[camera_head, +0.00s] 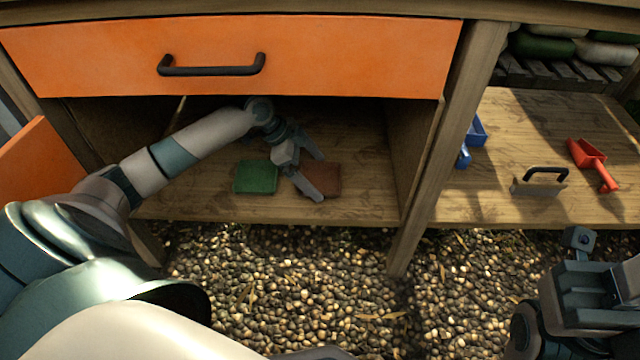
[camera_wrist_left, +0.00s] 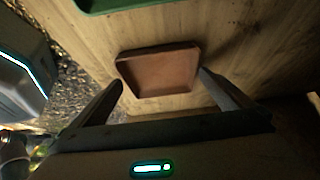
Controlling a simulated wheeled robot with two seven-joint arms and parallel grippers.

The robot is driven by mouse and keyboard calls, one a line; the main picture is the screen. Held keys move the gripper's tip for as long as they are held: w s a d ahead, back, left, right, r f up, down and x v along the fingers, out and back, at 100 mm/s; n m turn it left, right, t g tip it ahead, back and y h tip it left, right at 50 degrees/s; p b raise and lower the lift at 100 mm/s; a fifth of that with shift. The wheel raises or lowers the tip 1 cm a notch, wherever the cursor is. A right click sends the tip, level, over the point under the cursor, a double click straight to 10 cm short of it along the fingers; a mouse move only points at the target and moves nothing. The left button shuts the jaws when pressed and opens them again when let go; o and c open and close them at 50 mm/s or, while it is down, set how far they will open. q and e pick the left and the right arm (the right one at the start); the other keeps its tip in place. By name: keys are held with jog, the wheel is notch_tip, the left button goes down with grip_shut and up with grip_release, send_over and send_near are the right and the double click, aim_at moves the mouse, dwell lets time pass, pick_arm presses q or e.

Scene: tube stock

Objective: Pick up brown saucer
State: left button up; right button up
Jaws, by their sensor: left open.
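The brown saucer (camera_head: 323,179) is a square, shallow dish on the wooden shelf under the orange drawer. In the left wrist view the brown saucer (camera_wrist_left: 160,73) lies just ahead of the fingers. My left gripper (camera_head: 318,176) reaches into the compartment and is open, its fingers spread at the saucer and partly covering it in the head view. In the wrist view the left gripper (camera_wrist_left: 160,85) has one finger to each side of the saucer's near part; whether they touch it I cannot tell. My right gripper (camera_head: 580,240) is at the lower right, its jaws unclear.
A green saucer (camera_head: 256,177) lies just left of the brown one. The orange drawer (camera_head: 230,60) hangs above, and a wooden post (camera_head: 432,150) bounds the compartment.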

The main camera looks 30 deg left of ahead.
pick_arm(q)
jog(key=shift+w+d+f, duration=0.1)
jog(key=shift+w+f, duration=0.05)
jog(key=shift+f, duration=0.1)
dwell(0.3)
jog(key=c, duration=0.8)
jog(key=shift+c, duration=0.2)
jog(key=shift+r, duration=0.15)
